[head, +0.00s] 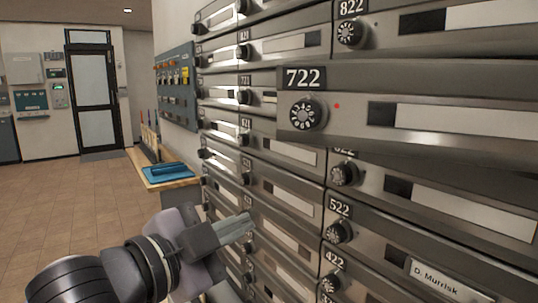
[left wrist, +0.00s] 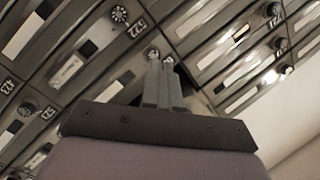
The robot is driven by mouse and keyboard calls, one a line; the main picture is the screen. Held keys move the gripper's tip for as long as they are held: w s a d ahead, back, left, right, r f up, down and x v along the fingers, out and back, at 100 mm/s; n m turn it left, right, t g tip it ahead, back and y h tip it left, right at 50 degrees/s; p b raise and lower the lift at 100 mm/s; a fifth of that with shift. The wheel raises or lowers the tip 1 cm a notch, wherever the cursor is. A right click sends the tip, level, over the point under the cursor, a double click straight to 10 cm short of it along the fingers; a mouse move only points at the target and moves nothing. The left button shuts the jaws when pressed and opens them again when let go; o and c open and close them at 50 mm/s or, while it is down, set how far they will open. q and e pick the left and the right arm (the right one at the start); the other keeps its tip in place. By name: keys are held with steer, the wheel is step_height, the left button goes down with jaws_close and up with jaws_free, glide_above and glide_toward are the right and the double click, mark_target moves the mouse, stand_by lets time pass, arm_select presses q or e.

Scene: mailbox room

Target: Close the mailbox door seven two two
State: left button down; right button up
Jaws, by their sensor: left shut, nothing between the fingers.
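The mailbox door 722 (head: 436,112) juts out from the wall of mailboxes at the upper right of the head view. It carries a 722 label, a round dial knob, a red dot and a pale name strip. It stands open toward me, hiding parts of the boxes behind it. My left gripper (head: 240,226) is shut and empty, below and to the left of this door and apart from it, close to the lower mailbox fronts. In the left wrist view its closed fingers (left wrist: 161,66) point at the mailbox fronts. I cannot pick out door 722 there. My right gripper is out of view.
Mailbox doors 822 (head: 425,25) and 522 (head: 375,245) sit above and below. A wooden ledge (head: 160,184) with a blue tray (head: 170,172) and a wall panel (head: 175,85) stand further back. The tiled floor (head: 60,215) at left is clear.

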mark_target(280, 136)
arm_select(q)
steer(key=s+a+r+m+t+y, duration=0.2)
steer(key=s+r+m, duration=0.55)
steer(key=r, duration=0.35)
steer(key=shift+n, duration=0.45)
steer(key=p+x, duration=0.3)
steer(key=x, duration=1)
steer(key=shift+d+r, duration=0.15)
steer(key=shift+d, duration=0.1)
steer(key=shift+w, duration=0.1)
